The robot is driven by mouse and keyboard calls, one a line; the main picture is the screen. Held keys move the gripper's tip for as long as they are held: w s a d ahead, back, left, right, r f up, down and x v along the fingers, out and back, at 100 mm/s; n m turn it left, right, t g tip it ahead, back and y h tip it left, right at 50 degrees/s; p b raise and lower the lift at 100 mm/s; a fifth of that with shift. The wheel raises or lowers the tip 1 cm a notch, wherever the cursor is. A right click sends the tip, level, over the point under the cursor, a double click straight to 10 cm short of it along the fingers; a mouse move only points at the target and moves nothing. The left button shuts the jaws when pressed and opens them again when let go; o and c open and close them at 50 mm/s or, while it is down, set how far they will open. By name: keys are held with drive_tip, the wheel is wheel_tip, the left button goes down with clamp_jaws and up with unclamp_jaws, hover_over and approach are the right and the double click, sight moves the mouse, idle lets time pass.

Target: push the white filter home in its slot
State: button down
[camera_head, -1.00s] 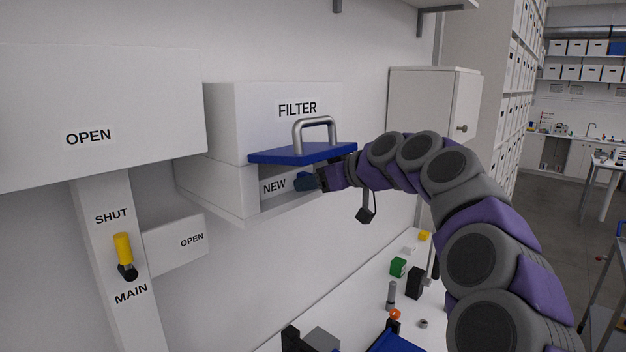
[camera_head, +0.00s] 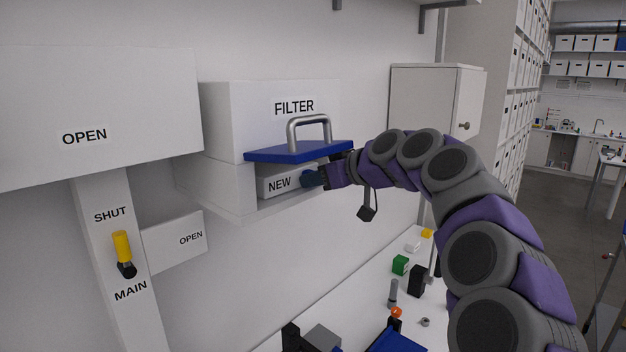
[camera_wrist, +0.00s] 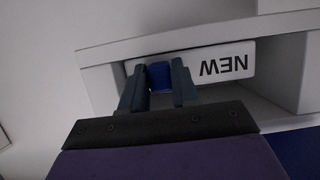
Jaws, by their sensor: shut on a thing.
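The white filter (camera_head: 273,186), labelled NEW, sits in the slot under the white FILTER housing (camera_head: 230,117). In the wrist view its front face (camera_wrist: 213,68) shows the label upside down, with the slot's frame (camera_wrist: 305,75) around it. A blue grip (camera_wrist: 160,76) stands out from that face. My gripper (camera_wrist: 157,82) is shut on this grip, one finger on each side. In the head view, my gripper (camera_head: 316,178) reaches in from the right. A dark gap shows beside the filter. I cannot tell exactly how deep it sits.
A blue flap with a metal handle (camera_head: 310,130) stands out just above my gripper and the slot. A yellow-handled lever (camera_head: 122,247) is at the lower left. A white cabinet (camera_head: 424,100) is at the right. A bench below holds several small items, including a green block (camera_head: 400,265).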

drive_tip(key=shift+s+a+b, duration=0.45)
drive_tip(key=shift+s+a, duration=0.4)
drive_tip(key=shift+a, duration=0.05)
drive_tip(key=shift+d, duration=0.15)
drive_tip(key=c, duration=1.2)
unclamp_jaws()
drive_tip(key=shift+w+d, duration=0.1)
drive_tip(key=shift+d, duration=0.05)
drive_tip(key=o, duration=0.3)
drive_tip(key=shift+d, duration=0.25)
drive_tip(key=shift+o, duration=0.6)
drive_tip(key=shift+a, duration=0.2)
